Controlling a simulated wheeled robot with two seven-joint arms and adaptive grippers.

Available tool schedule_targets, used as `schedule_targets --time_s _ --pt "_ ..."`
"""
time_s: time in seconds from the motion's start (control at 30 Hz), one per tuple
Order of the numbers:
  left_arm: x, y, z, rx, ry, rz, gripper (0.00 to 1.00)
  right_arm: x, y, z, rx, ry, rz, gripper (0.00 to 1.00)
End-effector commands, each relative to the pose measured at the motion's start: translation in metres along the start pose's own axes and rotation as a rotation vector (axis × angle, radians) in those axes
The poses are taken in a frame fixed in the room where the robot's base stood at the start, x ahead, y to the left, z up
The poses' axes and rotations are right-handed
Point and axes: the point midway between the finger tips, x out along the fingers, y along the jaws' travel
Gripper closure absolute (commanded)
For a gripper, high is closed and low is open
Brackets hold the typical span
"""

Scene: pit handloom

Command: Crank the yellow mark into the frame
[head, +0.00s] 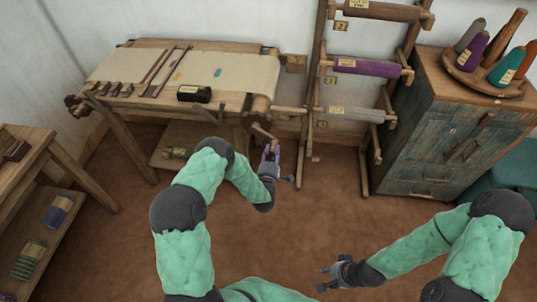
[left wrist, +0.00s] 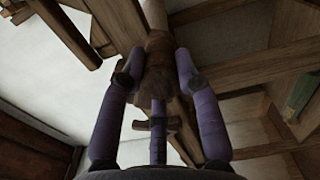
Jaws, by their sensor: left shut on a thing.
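The loom (head: 255,103) stands at the back left with pale cloth (head: 118,66) stretched over it. A small yellow mark (head: 176,75) is on the cloth just right of two dark slanting bars (head: 158,70), which may be the frame; it lies outside the space between them. A green mark (head: 217,72) lies further right. The crank (head: 262,132) sticks out at the loom's front right corner. My left gripper (head: 270,155) is shut on the crank's brown handle, which shows between its fingers in the left wrist view (left wrist: 160,62). My right gripper (head: 325,279) is open and empty over the floor.
A black labelled box (head: 194,93) sits on the loom's front edge. A rack with rolls (head: 367,67) and a green-brown cabinet (head: 455,130) with thread cones stand to the right. A wooden shelf (head: 62,160) is at left. The brown floor between is clear.

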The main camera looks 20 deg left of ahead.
Motion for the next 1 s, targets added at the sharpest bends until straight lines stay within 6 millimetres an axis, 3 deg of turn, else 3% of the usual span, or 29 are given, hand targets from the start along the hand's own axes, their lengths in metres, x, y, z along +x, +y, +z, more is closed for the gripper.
schedule_targets --time_s 0.33,0.87,0.9,0.97,1.0 --pt "0.002 0.014 0.008 -0.142 0.001 0.006 1.0 -0.001 -0.001 0.0 0.0 0.0 0.0 0.6" --pt "0.002 0.016 0.009 -0.168 0.002 0.007 1.0 -0.001 -0.001 0.0 0.0 0.0 0.0 0.6" --pt "0.002 0.016 0.009 -0.167 0.003 0.007 0.64 -0.001 -0.001 0.0 0.0 0.0 0.0 0.6" --pt "0.002 0.016 0.009 -0.167 0.003 0.007 0.47 -0.001 -0.001 0.0 0.0 0.0 0.0 0.6" --pt "0.002 0.016 0.009 -0.167 0.002 0.007 0.44 -0.001 -0.001 0.0 0.0 0.0 0.0 0.6"
